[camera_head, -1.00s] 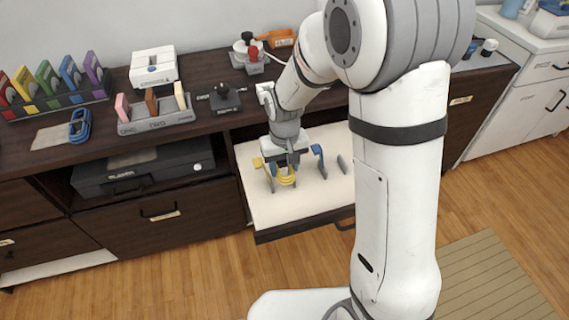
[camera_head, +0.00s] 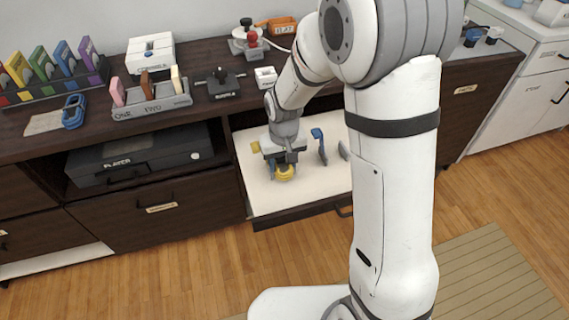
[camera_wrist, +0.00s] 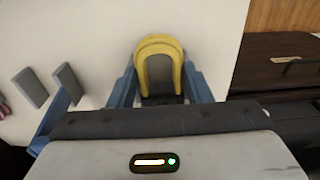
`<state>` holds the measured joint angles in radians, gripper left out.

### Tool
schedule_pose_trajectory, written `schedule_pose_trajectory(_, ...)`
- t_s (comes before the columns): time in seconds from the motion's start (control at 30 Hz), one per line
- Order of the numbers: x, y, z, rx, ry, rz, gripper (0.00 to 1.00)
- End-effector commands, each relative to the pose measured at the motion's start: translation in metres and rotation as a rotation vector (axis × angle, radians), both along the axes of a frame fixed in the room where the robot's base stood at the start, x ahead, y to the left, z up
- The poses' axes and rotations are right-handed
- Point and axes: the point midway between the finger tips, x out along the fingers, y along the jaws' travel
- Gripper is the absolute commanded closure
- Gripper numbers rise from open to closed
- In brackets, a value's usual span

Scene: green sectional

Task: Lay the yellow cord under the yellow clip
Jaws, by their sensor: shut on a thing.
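The yellow cord (camera_head: 285,174) is at my gripper (camera_head: 284,166), low over the white inside of the open drawer. In the wrist view, the yellow cord (camera_wrist: 158,44) shows as a rounded arch around a grey piece, between the blue fingers of my gripper (camera_wrist: 161,95). The jaws are shut on it. A small yellow part, likely the yellow clip (camera_head: 255,147), shows just left of my gripper; its lower part is hidden. I cannot tell whether the cord touches the drawer floor.
The white-lined drawer (camera_head: 268,203) is pulled out. A blue clip (camera_head: 319,144) and a grey upright (camera_head: 343,150) stand right of my gripper. The cabinet top above holds a block rack (camera_head: 152,108) and a black box (camera_head: 226,86). The drawer's front right is clear.

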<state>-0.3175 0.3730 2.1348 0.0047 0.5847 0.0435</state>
Motion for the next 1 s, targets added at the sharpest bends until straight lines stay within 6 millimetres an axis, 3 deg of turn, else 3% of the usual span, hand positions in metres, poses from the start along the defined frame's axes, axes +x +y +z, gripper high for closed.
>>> schedule_pose_trajectory(0.03,-0.016,-0.007,-0.027,-0.023,0.057,0.005,0.78)
schedule_pose_trajectory(0.33,-0.017,-0.009,-0.03,-0.026,0.058,0.006,0.78)
schedule_pose_trajectory(0.37,-0.017,-0.009,-0.03,-0.026,0.058,0.006,0.54)
schedule_pose_trajectory(0.67,-0.016,-0.01,-0.031,-0.026,0.058,0.005,0.3)
schedule_pose_trajectory(1.0,-0.016,-0.01,-0.021,-0.024,0.051,0.004,0.3)
